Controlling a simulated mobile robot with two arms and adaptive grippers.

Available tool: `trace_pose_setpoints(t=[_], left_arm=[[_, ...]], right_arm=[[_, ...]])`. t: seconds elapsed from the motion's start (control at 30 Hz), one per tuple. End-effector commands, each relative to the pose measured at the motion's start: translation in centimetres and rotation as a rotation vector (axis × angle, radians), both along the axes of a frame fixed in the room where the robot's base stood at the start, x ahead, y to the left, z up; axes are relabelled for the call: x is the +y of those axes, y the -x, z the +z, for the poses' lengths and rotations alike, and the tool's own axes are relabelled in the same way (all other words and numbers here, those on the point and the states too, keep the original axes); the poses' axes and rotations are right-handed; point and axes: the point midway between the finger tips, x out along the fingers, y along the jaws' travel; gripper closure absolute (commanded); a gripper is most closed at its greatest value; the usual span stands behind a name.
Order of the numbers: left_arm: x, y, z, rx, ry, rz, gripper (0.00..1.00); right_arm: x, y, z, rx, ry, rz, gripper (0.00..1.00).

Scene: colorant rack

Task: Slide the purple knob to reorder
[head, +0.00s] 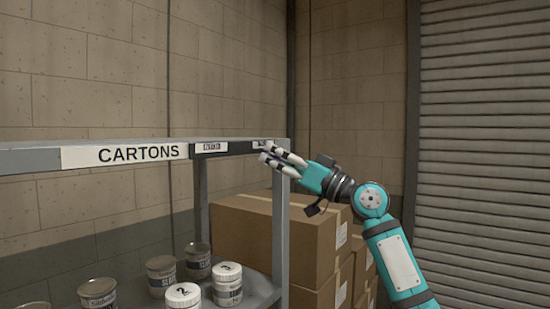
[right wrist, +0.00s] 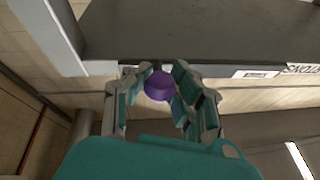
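The purple knob (right wrist: 159,86) shows in the right wrist view, at the front edge of the shelf. It sits between the fingertips of my right gripper (right wrist: 160,80), which close in on both sides of it and appear shut on it. In the head view the right gripper (head: 267,151) reaches the right end of the dark strip (head: 241,148) and hides the knob. A white label (head: 211,147) marks the strip's left end. Another label (head: 261,143) at the right end is partly hidden by the fingers. My left gripper is not in view.
A CARTONS label (head: 125,155) is on the rail left of the strip. A grey shelf post (head: 280,235) stands just below the gripper. Cardboard boxes (head: 313,240) are stacked behind it. Several lidded tins (head: 184,295) stand on the lower shelf. Free space lies right, before the shutter (head: 485,140).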

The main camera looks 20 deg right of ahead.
Motion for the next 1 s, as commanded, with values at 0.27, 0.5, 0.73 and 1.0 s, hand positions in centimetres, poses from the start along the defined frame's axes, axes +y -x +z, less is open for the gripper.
trace_pose_setpoints(t=[0.27,0.5,0.73,1.0], left_arm=[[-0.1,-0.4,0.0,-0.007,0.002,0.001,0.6],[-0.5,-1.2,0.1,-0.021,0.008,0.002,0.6],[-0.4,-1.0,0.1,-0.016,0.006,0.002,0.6],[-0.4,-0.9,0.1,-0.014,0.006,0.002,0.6]], right_arm=[[-0.2,-0.1,0.0,0.001,-0.001,-0.003,0.47],[-0.1,0.0,0.0,0.0,-0.001,-0.001,0.47],[-1.7,1.4,-1.0,0.0,-0.001,-0.004,0.47],[-5.5,5.2,-3.2,0.001,0.001,-0.005,0.47]])
